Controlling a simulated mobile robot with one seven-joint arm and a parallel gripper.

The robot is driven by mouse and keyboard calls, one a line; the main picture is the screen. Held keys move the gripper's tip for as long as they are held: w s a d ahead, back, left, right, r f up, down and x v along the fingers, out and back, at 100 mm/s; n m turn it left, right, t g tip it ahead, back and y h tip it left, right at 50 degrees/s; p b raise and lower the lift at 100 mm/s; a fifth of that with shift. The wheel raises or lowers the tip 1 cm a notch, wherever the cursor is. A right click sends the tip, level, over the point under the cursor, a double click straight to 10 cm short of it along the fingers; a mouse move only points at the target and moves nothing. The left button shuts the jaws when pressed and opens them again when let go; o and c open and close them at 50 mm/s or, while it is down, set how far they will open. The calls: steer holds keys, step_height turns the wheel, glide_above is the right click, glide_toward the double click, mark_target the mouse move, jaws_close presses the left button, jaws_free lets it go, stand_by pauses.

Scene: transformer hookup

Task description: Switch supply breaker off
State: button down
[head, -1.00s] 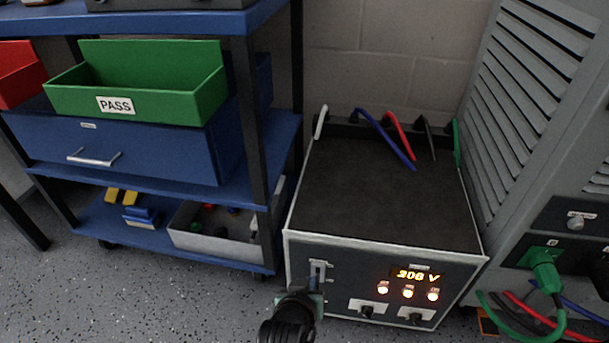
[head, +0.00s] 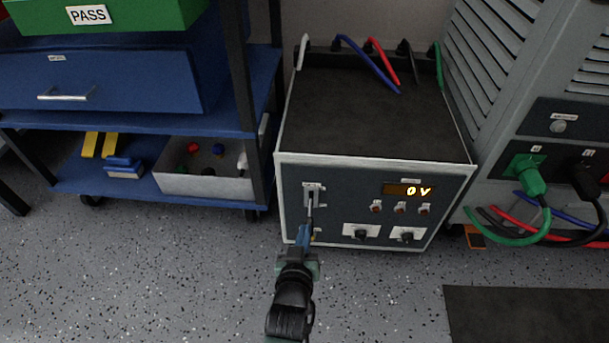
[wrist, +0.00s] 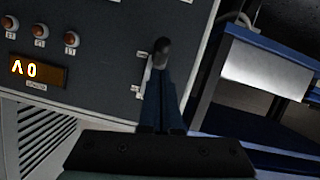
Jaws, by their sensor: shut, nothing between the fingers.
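The supply unit (head: 340,208) is a dark box with a white frame on the floor. Its display (head: 408,190) reads 0 V, and its three lamps (head: 400,208) look unlit. The supply breaker (head: 313,190) is on the left of its front panel. My gripper (head: 307,226) is shut and empty, with its blue fingers just below and in front of the breaker. In the wrist view the shut fingertips (wrist: 161,78) are at the dark rounded end of the breaker handle (wrist: 162,48). They appear to touch it, but the contact and part of the breaker are hidden.
A blue shelf cart (head: 150,122) with a grey bin (head: 205,187) stands left of the supply. A grey cabinet (head: 540,110) with plugged cables stands right. The floor in front is clear, with a dark mat (head: 530,315) at right.

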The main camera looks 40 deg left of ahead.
steer(key=shift+w+a+f+b, duration=0.15)
steer(key=shift+f+b, duration=0.1)
steer(key=shift+f, duration=0.45)
steer(key=shift+w+d+f+b, duration=0.1)
steer(key=shift+f+b, duration=0.15)
steer(key=shift+f, duration=0.45)
steer(key=shift+a, duration=0.1)
steer(key=shift+w, duration=0.1)
